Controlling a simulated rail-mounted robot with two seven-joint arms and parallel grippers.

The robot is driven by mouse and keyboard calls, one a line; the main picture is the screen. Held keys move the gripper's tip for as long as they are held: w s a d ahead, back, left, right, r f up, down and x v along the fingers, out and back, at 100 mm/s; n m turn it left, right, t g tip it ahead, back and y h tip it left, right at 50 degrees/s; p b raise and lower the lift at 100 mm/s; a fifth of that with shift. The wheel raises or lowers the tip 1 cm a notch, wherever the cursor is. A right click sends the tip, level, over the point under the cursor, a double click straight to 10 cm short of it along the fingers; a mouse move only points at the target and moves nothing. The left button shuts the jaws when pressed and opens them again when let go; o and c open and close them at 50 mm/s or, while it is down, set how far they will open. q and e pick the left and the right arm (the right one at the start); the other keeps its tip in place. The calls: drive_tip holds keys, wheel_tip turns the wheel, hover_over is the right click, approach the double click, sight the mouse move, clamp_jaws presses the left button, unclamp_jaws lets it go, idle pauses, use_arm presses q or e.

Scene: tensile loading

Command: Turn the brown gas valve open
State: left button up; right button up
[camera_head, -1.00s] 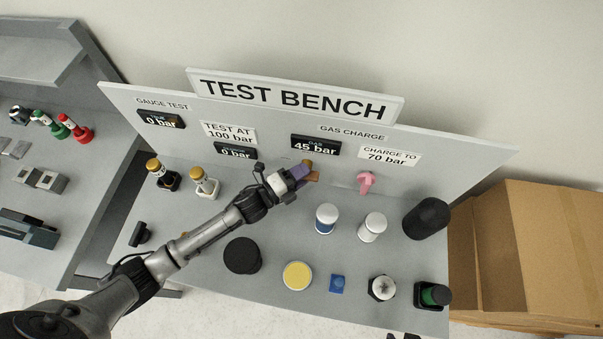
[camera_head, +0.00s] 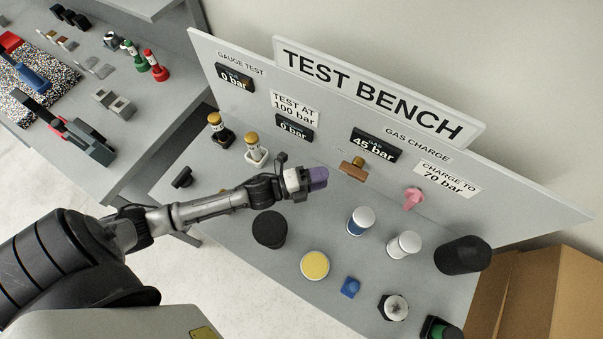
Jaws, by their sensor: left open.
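The brown gas valve (camera_head: 353,169) is a small brown handle on the upright back panel, just below the display (camera_head: 376,145) reading 45 bar. My left gripper (camera_head: 322,178) has purple fingertips and is open. It is to the left of the brown valve, with a visible gap between them, and holds nothing that I can see. The pink valve handle (camera_head: 413,199) is on the panel to the right, near the sign "CHARGE TO 70 bar". My right gripper is out of view.
On the bench (camera_head: 215,200) stand gold-topped fittings (camera_head: 256,149), a black cylinder (camera_head: 269,229), a yellow-topped disc (camera_head: 315,265), white-topped canisters (camera_head: 404,246) and a dark cylinder (camera_head: 462,255). A cardboard box (camera_head: 545,295) is at the right. Another worktable (camera_head: 150,125) is at the left.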

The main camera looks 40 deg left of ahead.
use_arm(q)
drive_tip(key=v, duration=0.5)
drive_tip(key=shift+s, duration=0.1)
idle(0.5)
